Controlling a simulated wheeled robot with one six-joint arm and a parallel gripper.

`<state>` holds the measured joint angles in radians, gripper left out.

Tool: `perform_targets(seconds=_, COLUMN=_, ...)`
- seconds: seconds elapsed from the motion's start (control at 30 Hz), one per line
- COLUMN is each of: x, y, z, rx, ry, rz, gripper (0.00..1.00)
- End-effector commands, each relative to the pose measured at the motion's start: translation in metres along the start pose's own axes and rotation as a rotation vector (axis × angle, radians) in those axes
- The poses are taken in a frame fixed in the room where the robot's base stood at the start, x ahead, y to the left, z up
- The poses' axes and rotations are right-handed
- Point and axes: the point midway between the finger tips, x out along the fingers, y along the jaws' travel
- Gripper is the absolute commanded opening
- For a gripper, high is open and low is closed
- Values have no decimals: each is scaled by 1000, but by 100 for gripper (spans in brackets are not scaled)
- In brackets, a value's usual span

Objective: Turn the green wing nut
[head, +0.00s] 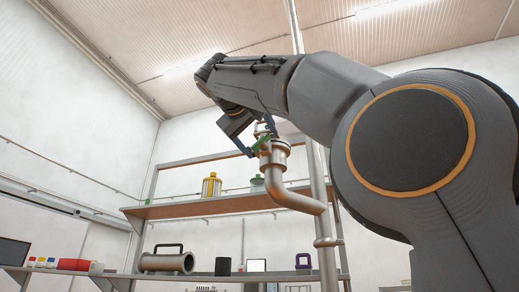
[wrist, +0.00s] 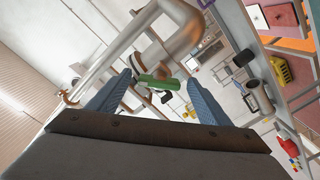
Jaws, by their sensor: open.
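The green wing nut (head: 262,144) sits on the upper end of a metal pipe fitting (head: 275,158) in the head view. In the wrist view the wing nut (wrist: 158,82) lies crosswise, between the tips of my two blue fingers. My gripper (head: 258,139) is open around it, and the wrist view shows my gripper (wrist: 160,79) with a gap between each finger and the nut. How deep the nut sits between the fingers is hard to tell. Part of the nut is hidden by a finger in the head view.
The bent pipe (head: 300,202) runs from the fitting to a tall vertical pipe (head: 321,200) beside my arm. Open air lies left of my gripper.

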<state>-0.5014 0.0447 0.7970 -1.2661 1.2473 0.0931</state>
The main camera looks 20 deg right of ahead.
Motion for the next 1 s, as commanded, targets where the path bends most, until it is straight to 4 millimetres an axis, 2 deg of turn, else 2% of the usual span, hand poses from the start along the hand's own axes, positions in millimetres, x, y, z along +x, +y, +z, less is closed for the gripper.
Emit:
perform_targets(seconds=0.3, x=-47, y=-1, z=0, rx=1, ry=3, rz=-3, gripper=72)
perform_targets(seconds=0.43, x=-61, y=-1, z=0, rx=0, ry=3, rz=-3, gripper=72)
perform_targets(seconds=0.6, x=-70, y=-1, z=0, rx=0, ry=0, rz=-2, gripper=72)
perform_targets(seconds=0.87, x=-72, y=0, z=0, rx=0, ry=0, rz=0, gripper=72)
perform_targets(seconds=1.0, x=-68, y=-8, z=2, rx=-13, ry=-4, rz=-9, gripper=52)
